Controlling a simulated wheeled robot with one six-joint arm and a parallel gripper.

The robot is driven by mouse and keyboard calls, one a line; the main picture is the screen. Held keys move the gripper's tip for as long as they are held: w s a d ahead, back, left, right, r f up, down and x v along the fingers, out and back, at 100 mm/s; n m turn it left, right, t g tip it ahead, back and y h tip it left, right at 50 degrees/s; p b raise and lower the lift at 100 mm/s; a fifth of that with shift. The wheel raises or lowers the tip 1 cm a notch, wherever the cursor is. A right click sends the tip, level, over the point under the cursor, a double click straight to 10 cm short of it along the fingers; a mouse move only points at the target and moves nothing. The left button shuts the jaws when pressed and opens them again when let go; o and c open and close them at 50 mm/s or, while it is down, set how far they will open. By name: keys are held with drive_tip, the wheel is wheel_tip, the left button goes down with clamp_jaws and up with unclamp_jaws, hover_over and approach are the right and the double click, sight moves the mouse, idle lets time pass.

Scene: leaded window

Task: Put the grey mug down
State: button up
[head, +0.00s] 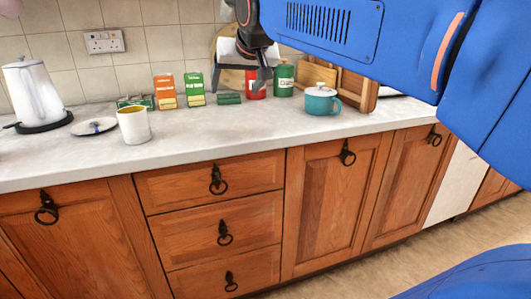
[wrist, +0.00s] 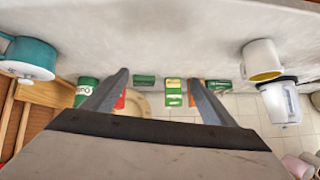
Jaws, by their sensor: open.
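A pale grey-white mug (head: 133,128) with a yellow inside stands upright on the worktop (head: 215,128), left of the middle. It also shows at the right of the wrist view (wrist: 260,56). My gripper (head: 263,80) is in the air above the back of the worktop, well to the right of the mug and apart from it. In the wrist view its two fingers (wrist: 158,78) are spread with nothing held between them. In the head view my arm hides part of the wall and the right end of the worktop.
A white kettle (head: 33,92) and a small dish (head: 94,127) are left of the mug. Orange (head: 165,92) and green (head: 195,90) boxes, a green canister (head: 285,80) and a teal lidded pot (head: 321,103) stand further right. The worktop's middle front is clear.

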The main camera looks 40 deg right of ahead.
drive_tip(key=s+a+f+n+g+y, duration=0.1)
drive_tip(key=s+a+f+n+g, duration=0.1)
drive_tip(key=s+f, duration=0.9)
drive_tip(key=s+a+f+n+g, duration=0.2)
drive_tip(key=s+a+f, duration=0.2)
drive_tip(key=s+f, duration=0.7)
wheel_tip(320, 180, down, 8)
drive_tip(key=shift+s+a+f+y, duration=0.2)
drive_tip(key=shift+a+f+y, duration=0.05)
drive_tip(key=shift+y, duration=0.15)
drive_tip(key=shift+c, duration=0.5)
